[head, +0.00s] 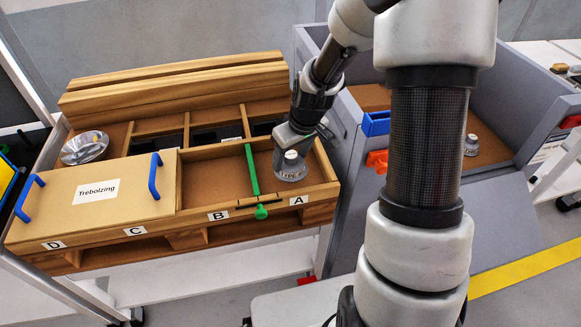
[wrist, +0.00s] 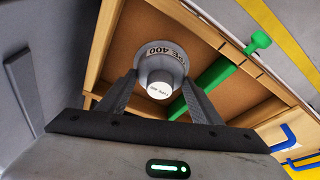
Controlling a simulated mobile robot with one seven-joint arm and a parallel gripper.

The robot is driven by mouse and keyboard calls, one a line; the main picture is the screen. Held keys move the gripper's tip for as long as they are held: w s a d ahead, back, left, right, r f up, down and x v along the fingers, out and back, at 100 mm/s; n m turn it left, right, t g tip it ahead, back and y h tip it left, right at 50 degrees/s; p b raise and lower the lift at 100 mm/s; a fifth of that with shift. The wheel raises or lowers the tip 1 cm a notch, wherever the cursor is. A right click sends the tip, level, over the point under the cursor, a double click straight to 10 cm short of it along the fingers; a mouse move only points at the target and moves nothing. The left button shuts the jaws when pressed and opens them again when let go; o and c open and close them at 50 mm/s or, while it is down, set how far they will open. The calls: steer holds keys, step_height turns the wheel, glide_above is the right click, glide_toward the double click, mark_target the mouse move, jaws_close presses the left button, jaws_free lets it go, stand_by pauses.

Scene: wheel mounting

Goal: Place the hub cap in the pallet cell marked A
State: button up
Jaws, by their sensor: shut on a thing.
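The hub cap (head: 290,172) is a grey, round, stepped piece with TYPE lettering. My gripper (head: 293,150) is shut on its narrow upper part. In the wrist view the hub cap (wrist: 161,58) sits between both fingers (wrist: 160,84), and its lettering reads TYPE 400. The hub cap is inside the outline of pallet cell A (head: 318,165), the right-hand front cell, above its brown floor. Whether it touches the floor I cannot tell. The label A (head: 298,201) is on the front rail below it.
A green bar (head: 252,168) divides cells A and B. A Trebolzing lid (head: 95,200) with blue handles covers cells C and D. A shiny round dish (head: 84,148) lies behind it. A grey bin (head: 345,125) with blue and red clips stands right, holding a similar grey piece (head: 471,145).

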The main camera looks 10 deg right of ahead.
mark_target(291, 165)
steer(key=shift+f+b, duration=0.35)
steer(key=shift+f, duration=1.5)
steer(key=shift+f, duration=0.25)
steer(key=o, duration=1.3)
steer(key=shift+r, duration=0.5)
steer(key=p+v, duration=0.2)
steer(key=v, duration=0.9)
steer(key=shift+s+d+r, duration=0.1)
steer(key=shift+s+r, duration=0.05)
steer(key=shift+r, duration=0.05)
